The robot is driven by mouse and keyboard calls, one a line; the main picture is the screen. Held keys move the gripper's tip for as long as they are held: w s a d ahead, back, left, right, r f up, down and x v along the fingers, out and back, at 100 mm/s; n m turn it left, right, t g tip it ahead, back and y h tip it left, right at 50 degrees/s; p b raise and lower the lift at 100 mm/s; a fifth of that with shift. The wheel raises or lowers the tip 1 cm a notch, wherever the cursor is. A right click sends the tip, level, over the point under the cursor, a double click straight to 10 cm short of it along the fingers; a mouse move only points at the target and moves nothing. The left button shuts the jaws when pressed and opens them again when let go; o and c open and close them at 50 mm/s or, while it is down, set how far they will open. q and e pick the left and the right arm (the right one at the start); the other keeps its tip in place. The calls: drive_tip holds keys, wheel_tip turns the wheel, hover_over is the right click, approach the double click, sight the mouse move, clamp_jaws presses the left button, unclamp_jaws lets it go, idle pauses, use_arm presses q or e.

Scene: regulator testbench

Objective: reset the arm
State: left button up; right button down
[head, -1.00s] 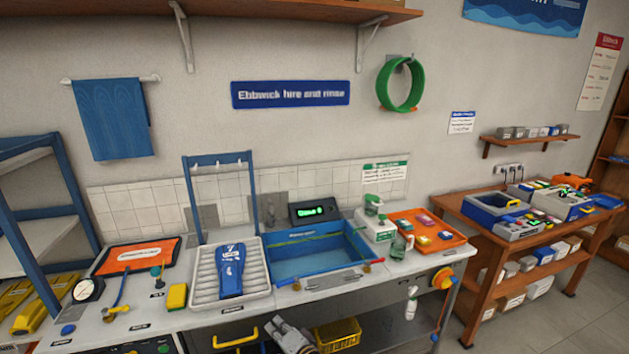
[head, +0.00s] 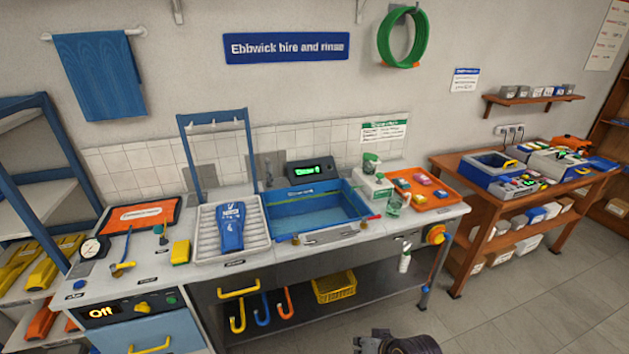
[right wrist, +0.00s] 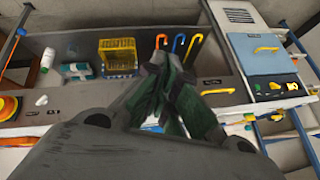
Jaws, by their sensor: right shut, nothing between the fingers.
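My right gripper (right wrist: 170,85) shows in the right wrist view with its dark fingers together and nothing held. It is in front of the bench, with the open lower shelf and its hooks beyond the fingertips. In the head view, a dark part of my right arm shows at the bottom edge, clear of the bench front; the fingers cannot be made out there. My left gripper is in neither view.
The bench holds a blue sink (head: 318,231), a ribbed tray (head: 201,240) with a blue item, and an orange tray (head: 443,200). A yellow basket (head: 334,287) and coloured hooks (head: 262,308) are below. A wooden table (head: 470,215) stands right. Floor in front is clear.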

drive_tip(key=s+d+r+n+g+h, duration=0.1)
drive_tip(key=s+d+r+g+h, duration=0.2)
drive_tip(key=s+d, duration=0.65)
wheel_tip(320, 180, down, 32)
drive_tip(key=s+f, duration=0.1)
drive_tip(key=s, duration=0.1)
drive_tip(key=s+d+f+g, duration=0.1)
drive_tip(key=s+d+f, duration=0.1)
drive_tip(key=s+f, duration=0.8)
drive_tip(key=s+d+f, duration=0.2)
drive_tip(key=s+f, duration=0.7)
drive_tip(key=s, duration=0.3)
drive_tip(key=shift+s+d+f+n+g+h, duration=0.3)
drive_tip(key=shift+d+f+n+g+h, duration=0.1)
